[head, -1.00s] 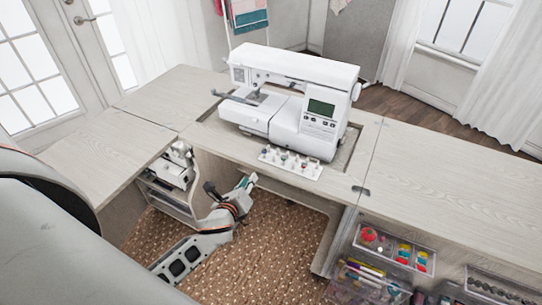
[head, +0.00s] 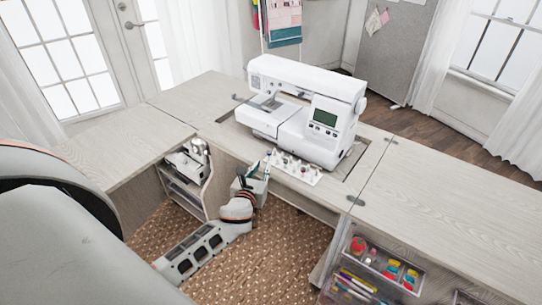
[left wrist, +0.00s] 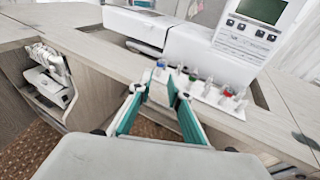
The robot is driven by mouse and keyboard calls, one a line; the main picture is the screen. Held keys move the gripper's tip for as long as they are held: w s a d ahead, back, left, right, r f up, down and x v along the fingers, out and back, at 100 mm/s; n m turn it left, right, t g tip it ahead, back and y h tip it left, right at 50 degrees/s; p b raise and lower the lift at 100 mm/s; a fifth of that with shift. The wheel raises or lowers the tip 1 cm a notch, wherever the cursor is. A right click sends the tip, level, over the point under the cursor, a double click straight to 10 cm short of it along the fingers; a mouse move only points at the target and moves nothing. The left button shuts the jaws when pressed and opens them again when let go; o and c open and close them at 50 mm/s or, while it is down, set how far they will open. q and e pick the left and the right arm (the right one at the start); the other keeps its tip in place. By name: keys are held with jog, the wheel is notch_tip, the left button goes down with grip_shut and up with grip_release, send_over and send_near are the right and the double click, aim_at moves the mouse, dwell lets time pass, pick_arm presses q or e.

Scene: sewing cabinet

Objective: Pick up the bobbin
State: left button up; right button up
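A white rack (head: 308,178) with several small coloured bobbins stands on the cabinet top in front of the sewing machine. In the left wrist view, bobbins (left wrist: 192,76) with red, blue, green and clear parts show on the rack (left wrist: 236,111). I cannot tell which one the task means. My left gripper (head: 258,163) is at the cabinet's front edge, just left of the rack. In the left wrist view, its teal fingers (left wrist: 157,88) are apart with nothing between them, and point towards the rack's left end. My right gripper is not in view.
The white sewing machine (head: 305,105) stands right behind the rack. The cabinet's front edge lies beneath my left gripper. An open cabinet compartment (head: 190,175) is at the left. Clear bins (head: 385,262) with sewing supplies hang at the right. The right tabletop (head: 450,200) is bare.

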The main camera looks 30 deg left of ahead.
aim_at(269, 152)
pick_arm(q)
jog(key=x, duration=0.7)
jog(key=shift+w+r+b, duration=0.2)
jog(key=shift+w+b, duration=0.15)
jog(key=c, duration=0.3)
jog(key=shift+r, duration=0.1)
